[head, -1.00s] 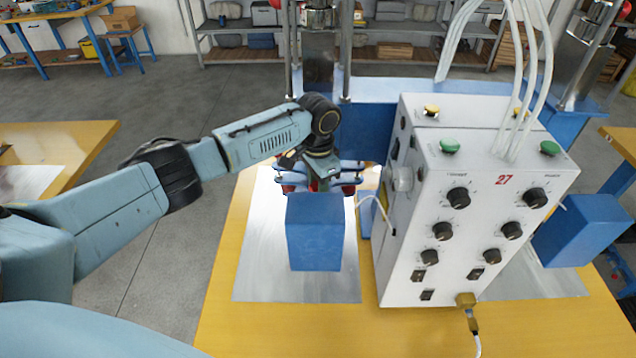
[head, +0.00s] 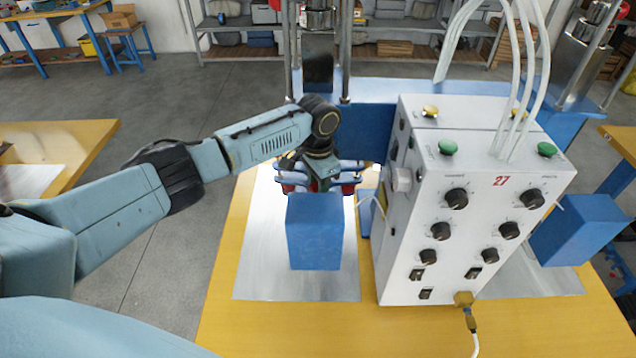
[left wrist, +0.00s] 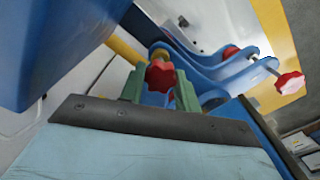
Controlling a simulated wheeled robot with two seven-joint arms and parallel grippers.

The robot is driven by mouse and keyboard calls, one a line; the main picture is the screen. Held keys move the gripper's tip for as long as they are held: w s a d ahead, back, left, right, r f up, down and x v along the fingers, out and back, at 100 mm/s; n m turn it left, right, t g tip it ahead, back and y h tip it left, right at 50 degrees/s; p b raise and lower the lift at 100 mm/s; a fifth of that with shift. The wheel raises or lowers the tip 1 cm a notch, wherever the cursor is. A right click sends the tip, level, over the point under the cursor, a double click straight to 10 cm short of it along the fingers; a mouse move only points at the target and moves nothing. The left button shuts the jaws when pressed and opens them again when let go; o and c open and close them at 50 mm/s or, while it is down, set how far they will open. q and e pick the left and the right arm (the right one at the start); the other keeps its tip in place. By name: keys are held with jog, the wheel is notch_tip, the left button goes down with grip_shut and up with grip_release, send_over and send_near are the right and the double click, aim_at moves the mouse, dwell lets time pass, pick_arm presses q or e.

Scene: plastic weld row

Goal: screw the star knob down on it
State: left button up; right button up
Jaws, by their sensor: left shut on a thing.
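The red star knob (left wrist: 160,77) sits between the green fingertips of my left gripper (left wrist: 159,90) in the left wrist view. The gripper is shut on it, in front of a blue curved clamp bracket (left wrist: 208,72). A yellowish piece (left wrist: 159,54) shows just beyond the knob; whether the threads are engaged cannot be seen. A second red star knob (left wrist: 290,83) on a bolt stands off to the right. In the head view my left gripper (head: 318,183) is behind a blue block (head: 314,235), which hides part of the work. My right gripper is not in view.
A white control box (head: 470,210) with dials and hoses stands close to the right of the blue block. A metal plate (head: 255,270) lies on the yellow table (head: 225,325). Blue press framing (head: 370,130) rises behind the gripper.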

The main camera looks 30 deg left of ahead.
pick_arm(q)
jog(key=shift+f, duration=0.35)
jog(key=shift+p, duration=0.5)
dwell(0.4)
jog(key=shift+f, duration=0.4)
dwell(0.7)
